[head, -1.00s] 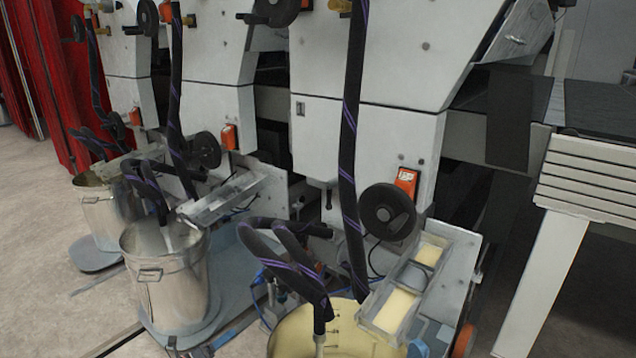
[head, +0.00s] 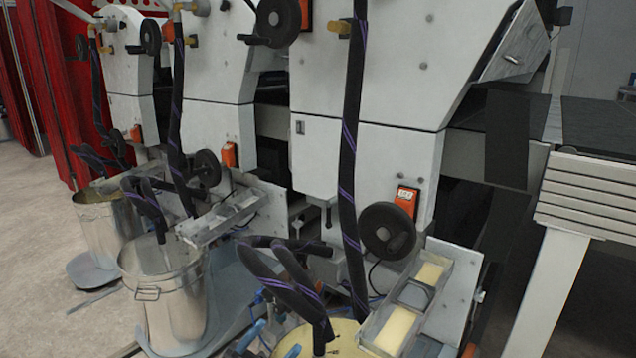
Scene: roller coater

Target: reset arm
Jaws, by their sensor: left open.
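My left gripper (head: 271,340) shows only in part at the bottom edge of the head view. Its two blue-tipped fingers are apart, in front of the nearest pail (head: 345,337) with pale yellow contents. I see nothing held between them. Black hoses with purple stripes (head: 290,285) hang down into this pail just above and behind the fingers. The rest of my left arm is below the picture. My right gripper is not in view.
The grey-white roller coater (head: 370,80) fills the middle, with black handwheels (head: 388,230) and orange-red switches (head: 406,199). A clear-sided tray (head: 405,305) sits beside the near pail. Metal pails (head: 165,300) stand left. Open floor (head: 40,260) lies far left.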

